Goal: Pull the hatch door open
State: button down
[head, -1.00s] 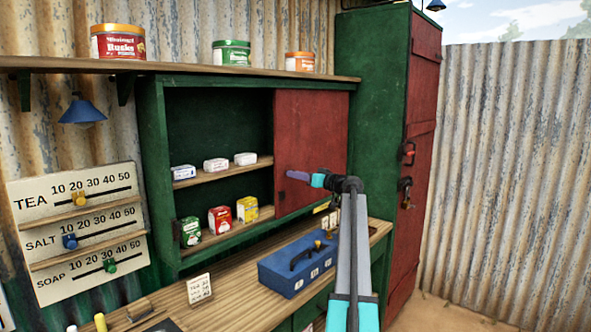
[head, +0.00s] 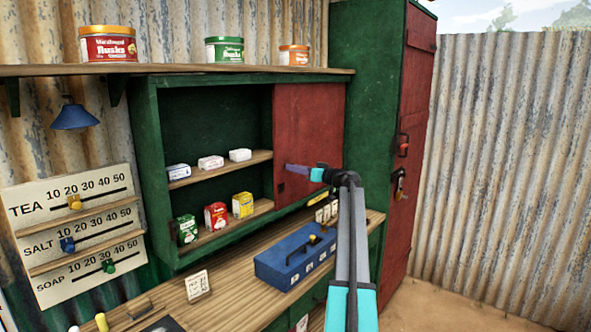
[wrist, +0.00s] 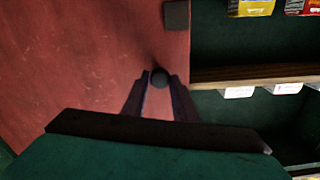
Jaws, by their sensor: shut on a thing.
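The red hatch door (head: 309,117) covers the right part of the green wall cupboard (head: 152,165). The left part stands open onto shelves. In the wrist view the door (wrist: 75,65) fills the left side, with its edge beside the opening. My gripper (head: 292,168) is in front of the door's face, left of its middle. In the wrist view my two fingers (wrist: 160,82) are closed on a dark round knob (wrist: 160,76) on the door. A small dark square (wrist: 176,15) lies on the door near its edge.
A wooden counter (head: 232,285) runs below, with a blue box (head: 285,268) under my arm. Small packets (head: 215,216) stand on the shelves. A tall green cabinet with a red door (head: 415,160) stands to the right. Tins (head: 224,50) stand on the shelf above.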

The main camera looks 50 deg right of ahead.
jog(key=c, duration=1.4)
grip_release()
jog(key=shift+s, duration=0.1)
jog(key=s+d+b, duration=0.1)
jog(key=s+b, duration=0.2)
jog(key=s, duration=1)
jog(key=shift+s, duration=0.3)
